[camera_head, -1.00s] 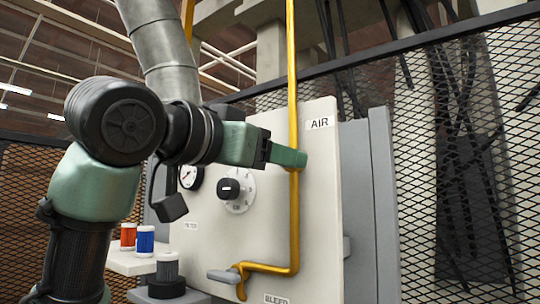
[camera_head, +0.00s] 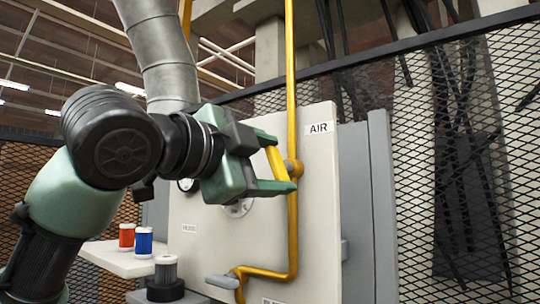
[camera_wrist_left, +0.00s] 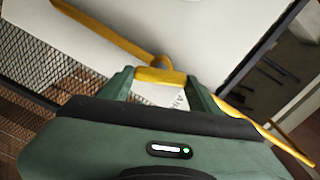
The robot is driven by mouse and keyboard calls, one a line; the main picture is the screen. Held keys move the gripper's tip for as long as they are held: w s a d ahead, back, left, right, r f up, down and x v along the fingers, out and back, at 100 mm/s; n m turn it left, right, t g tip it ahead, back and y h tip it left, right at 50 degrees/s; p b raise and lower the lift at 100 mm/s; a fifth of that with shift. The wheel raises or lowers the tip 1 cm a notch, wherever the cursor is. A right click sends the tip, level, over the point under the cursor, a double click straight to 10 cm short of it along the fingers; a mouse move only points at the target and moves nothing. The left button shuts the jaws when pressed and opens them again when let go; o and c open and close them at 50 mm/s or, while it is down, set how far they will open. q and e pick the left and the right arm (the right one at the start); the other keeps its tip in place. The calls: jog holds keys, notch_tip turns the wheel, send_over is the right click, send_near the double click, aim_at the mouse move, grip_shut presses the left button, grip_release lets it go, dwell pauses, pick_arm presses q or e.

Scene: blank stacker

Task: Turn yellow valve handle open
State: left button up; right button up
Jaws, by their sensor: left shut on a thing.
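The yellow valve handle (camera_head: 277,163) sits on the upright yellow pipe (camera_head: 292,90), below the AIR label (camera_head: 320,127). Its round hub (camera_head: 294,168) shows at the pipe, and the handle points up and to the left from there. My left gripper (camera_head: 272,162) has one green finger above the handle and one below it, and is shut on it. In the left wrist view the handle (camera_wrist_left: 160,75) lies across between the two fingertips. My right gripper is in neither view.
The pale panel (camera_head: 318,220) carries a gauge and a dial, both partly behind my left gripper. A grey lever (camera_head: 222,281) is at the lower pipe bend. Red (camera_head: 127,236) and blue (camera_head: 144,242) canisters stand on a shelf at left. Mesh fencing (camera_head: 470,150) is at right.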

pick_arm(q)
jog(key=shift+r+m+p, duration=0.1)
jog(key=shift+m+p, duration=0.3)
jog(key=shift+m, duration=1.8)
jog(key=o, duration=1.1)
jog(key=shift+o, duration=1.4)
jog(key=shift+w+d+f, duration=0.1)
jog(key=shift+w+f, duration=0.1)
jog(key=b+v, duration=0.3)
jog(key=v, duration=0.4)
jog(key=shift+s+a+b, duration=0.25)
jog(key=shift+s+b, duration=0.05)
